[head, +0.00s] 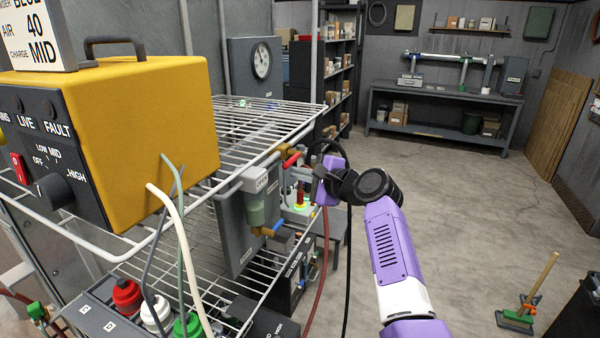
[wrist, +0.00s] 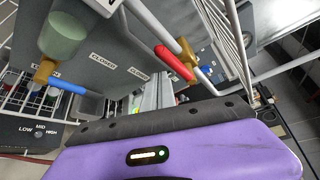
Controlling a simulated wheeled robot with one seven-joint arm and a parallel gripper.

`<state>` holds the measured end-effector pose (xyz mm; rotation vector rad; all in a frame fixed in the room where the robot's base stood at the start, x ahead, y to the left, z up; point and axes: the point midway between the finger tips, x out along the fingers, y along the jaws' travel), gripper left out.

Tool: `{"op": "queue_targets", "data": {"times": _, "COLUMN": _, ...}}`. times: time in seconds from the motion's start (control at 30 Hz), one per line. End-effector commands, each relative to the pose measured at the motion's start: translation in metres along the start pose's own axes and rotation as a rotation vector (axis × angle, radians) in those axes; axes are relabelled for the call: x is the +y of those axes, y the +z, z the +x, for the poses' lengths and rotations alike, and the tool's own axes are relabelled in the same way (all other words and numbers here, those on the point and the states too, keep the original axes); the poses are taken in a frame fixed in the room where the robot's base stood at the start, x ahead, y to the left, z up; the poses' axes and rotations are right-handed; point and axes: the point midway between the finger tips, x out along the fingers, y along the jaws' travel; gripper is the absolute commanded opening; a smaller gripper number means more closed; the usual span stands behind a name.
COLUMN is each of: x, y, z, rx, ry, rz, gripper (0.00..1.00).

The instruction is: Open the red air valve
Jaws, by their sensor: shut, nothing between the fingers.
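The red air valve has a red lever (head: 291,160) on a brass body, mounted at the side of a grey panel under the wire shelf. In the wrist view the red lever (wrist: 166,62) slants beside its brass body (wrist: 187,58), just beyond my gripper's dark edge. My gripper (head: 318,188) is shut and empty, close to the right of the valve in the head view. I cannot tell whether it touches the lever.
A blue lever (wrist: 68,86) sits below a filter bowl (wrist: 63,35) on the same panel. Wire shelf rods (head: 260,118) run close above the valve. A yellow control unit (head: 140,115) stands on the shelf. Red and black hoses hang near my gripper. Open floor (head: 460,190) lies right.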

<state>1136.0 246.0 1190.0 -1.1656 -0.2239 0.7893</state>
Motion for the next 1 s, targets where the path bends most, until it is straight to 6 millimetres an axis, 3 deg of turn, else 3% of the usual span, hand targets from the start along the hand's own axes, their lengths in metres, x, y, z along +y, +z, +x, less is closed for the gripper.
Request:
{"op": "queue_targets", "data": {"times": 0.07, "x": 0.025, "y": -0.011, "z": 0.003, "rx": 0.004, "ry": 0.01, "rz": 0.005, "gripper": 0.0}}
{"op": "queue_targets", "data": {"times": 0.4, "x": -0.005, "y": -0.029, "z": -0.058, "rx": 0.008, "ry": 0.011, "rz": 0.004, "gripper": 0.0}}
{"op": "queue_targets", "data": {"times": 0.6, "x": -0.016, "y": -0.034, "z": -0.079, "rx": 0.008, "ry": 0.015, "rz": 0.004, "gripper": 0.0}}
{"op": "queue_targets", "data": {"times": 0.77, "x": -0.02, "y": -0.036, "z": -0.084, "rx": 0.01, "ry": 0.01, "rz": -0.025, "gripper": 0.0}}
{"op": "queue_targets", "data": {"times": 0.87, "x": -0.033, "y": -0.042, "z": -0.086, "rx": 0.04, "ry": -0.036, "rz": -0.107, "gripper": 0.0}}
{"op": "queue_targets", "data": {"times": 1.0, "x": -0.076, "y": -0.05, "z": -0.102, "rx": 0.141, "ry": -0.163, "rz": -0.307, "gripper": 0.0}}
